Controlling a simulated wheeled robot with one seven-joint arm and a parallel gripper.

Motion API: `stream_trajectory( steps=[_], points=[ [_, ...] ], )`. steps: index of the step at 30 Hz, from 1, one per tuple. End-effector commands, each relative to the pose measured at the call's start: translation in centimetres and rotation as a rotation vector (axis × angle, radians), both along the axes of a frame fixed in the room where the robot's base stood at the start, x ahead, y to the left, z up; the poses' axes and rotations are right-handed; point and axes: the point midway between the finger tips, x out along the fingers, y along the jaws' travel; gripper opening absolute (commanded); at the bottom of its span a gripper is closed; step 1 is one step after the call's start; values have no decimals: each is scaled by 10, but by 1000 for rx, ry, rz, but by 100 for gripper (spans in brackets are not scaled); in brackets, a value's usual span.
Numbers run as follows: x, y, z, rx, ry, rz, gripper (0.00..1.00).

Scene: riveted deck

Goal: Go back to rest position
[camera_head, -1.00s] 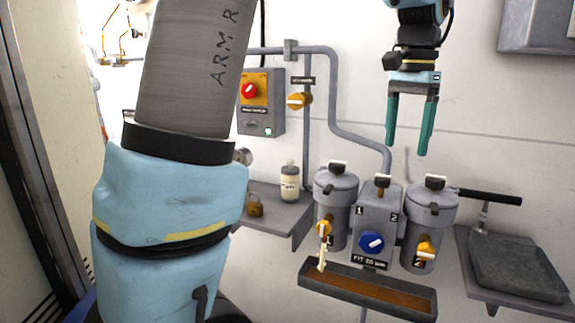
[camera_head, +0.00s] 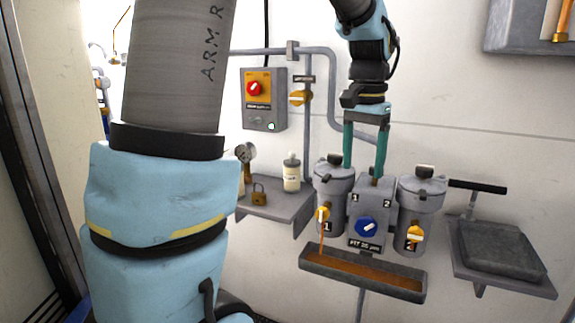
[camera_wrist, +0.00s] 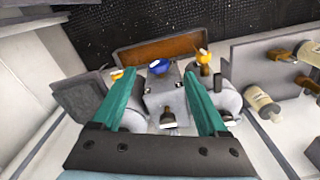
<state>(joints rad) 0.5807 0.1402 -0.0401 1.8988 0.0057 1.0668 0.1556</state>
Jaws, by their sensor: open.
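My gripper (camera_head: 364,172) has two green fingers, spread apart with nothing between them. It points down over the grey filter unit, above the box (camera_head: 371,205) with the blue knob (camera_head: 367,227) and the marks 1 and 2. In the head view the fingertips overlap the left canister (camera_head: 333,200) and the box top; I cannot tell whether they touch. In the wrist view my gripper (camera_wrist: 164,100) has its fingers on either side of the box (camera_wrist: 172,105). The right canister (camera_head: 417,215) stands to the right. Both canisters have yellow valve handles.
A brown-floored tray (camera_head: 310,265) hangs below the unit, with a thin amber stream at its left. A dark pad (camera_head: 500,247) lies on the right shelf. A switch box (camera_head: 264,100) and pipes line the wall.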

Motion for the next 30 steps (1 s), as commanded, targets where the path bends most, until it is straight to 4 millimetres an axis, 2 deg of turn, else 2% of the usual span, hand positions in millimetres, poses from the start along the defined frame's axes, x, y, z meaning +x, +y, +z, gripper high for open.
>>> stream_trajectory(
  steps=[1,5,8,12,15,20,30],
  points=[
    [2,16,-10,-1,-1,42,76],
    [5,58,-39,-11,-14,161,76],
    [0,103,-68,-21,-28,287,76],
    [-22,169,-110,-36,-56,488,76],
    [-41,200,-130,-46,-75,596,76],
    [-57,220,-144,-52,-91,675,76],
    [-59,221,-145,-53,-92,680,76]
  ],
)
